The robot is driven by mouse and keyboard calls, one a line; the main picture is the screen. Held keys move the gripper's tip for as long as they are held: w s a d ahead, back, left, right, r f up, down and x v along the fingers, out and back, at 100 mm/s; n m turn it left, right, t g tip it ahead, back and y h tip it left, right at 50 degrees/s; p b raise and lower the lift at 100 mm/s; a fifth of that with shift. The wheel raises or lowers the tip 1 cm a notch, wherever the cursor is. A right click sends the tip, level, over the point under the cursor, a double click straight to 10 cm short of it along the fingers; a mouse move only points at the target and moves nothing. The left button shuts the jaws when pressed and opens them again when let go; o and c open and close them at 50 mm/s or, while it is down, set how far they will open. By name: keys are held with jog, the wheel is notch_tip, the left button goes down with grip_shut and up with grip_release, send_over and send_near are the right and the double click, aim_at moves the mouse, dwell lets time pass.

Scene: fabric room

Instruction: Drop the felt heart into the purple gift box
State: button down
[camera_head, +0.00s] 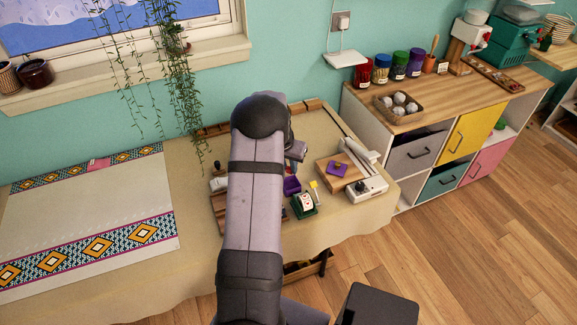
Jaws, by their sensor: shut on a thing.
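My gripper (293,162) is above the middle of the table and partly hidden behind my arm. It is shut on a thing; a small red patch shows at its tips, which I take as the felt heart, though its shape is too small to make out. The purple gift box (292,185) stands open-topped just below the gripper in the picture, its left side close against my arm's outline. A flat purple piece (337,168), perhaps the box's lid, lies on a wooden board to the right.
A green item with a white face (303,205) and a small yellow piece (313,184) stand close to the box. A white device (367,189) is at the table's right edge. Hanging plants (180,90) trail at the back left.

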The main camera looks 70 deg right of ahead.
jog(key=shift+f+b, duration=1.4)
jog(key=shift+f, duration=0.95)
jog(key=shift+s+a, duration=0.1)
jog(key=c, duration=1.5)
grip_release()
jog(key=shift+r, duration=0.15)
jog(key=shift+b+v, duration=0.85)
jog(key=shift+v, duration=2.7)
